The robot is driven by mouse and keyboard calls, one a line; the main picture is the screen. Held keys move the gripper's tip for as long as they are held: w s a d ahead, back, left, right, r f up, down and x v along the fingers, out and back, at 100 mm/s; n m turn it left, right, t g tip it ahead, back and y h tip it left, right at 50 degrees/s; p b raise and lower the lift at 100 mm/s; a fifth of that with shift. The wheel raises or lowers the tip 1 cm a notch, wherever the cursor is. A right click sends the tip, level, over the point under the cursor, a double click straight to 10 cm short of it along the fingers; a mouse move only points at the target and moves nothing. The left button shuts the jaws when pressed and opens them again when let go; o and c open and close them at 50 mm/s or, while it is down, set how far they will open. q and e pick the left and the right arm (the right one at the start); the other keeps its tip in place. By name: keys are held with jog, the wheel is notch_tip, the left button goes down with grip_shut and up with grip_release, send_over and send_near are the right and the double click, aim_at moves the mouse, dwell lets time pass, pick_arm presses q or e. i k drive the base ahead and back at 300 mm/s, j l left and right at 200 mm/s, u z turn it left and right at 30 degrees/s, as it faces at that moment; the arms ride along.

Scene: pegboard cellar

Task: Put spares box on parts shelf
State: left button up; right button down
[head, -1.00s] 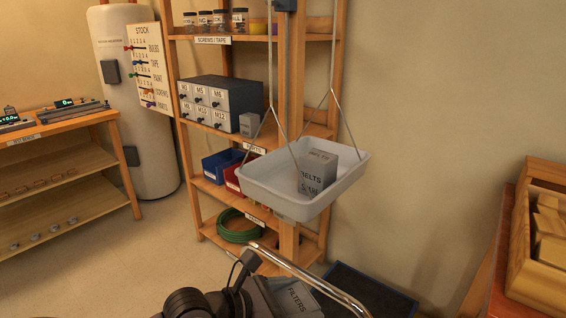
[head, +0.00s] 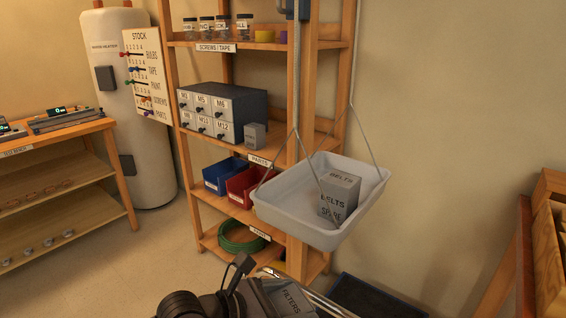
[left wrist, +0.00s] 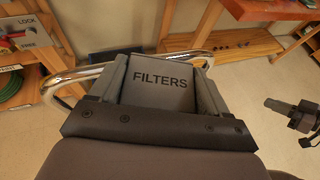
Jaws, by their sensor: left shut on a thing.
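My left gripper (left wrist: 163,85) is shut on a grey box marked FILTERS (left wrist: 165,78); the box also shows at the bottom of the head view (head: 291,300). A grey box marked BELTS and SPARE (head: 338,195) stands in a white hanging tray (head: 280,208). The shelf labelled PARTS (head: 259,160) is behind and left of the tray; it carries a grey drawer unit (head: 225,110) and a small grey box (head: 255,135). A dark gripper-like part, possibly my right gripper (left wrist: 290,108), shows at the right of the left wrist view; its jaws are unclear.
The tray hangs on thin rods in front of the wooden rack (head: 170,90). Blue (head: 222,175) and red (head: 246,187) bins sit one shelf lower. A bent metal rail (left wrist: 60,85) runs beside the held box. A LOCK/FREE panel (left wrist: 20,38) is at left.

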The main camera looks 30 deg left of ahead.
aim_at(282, 153)
jog(key=i+j, duration=0.1)
jog(key=j, duration=0.45)
jog(key=i+j, duration=0.1)
jog(key=j, duration=1.05)
jog(key=i+j, duration=0.15)
jog(key=j, duration=0.4)
jog(key=i+j, duration=0.1)
jog(key=j, duration=0.45)
jog(key=i+j, duration=0.1)
jog(key=j, duration=0.45)
jog(key=j+z, duration=0.3)
jog(key=j, duration=0.3)
jog(key=z, duration=1.05)
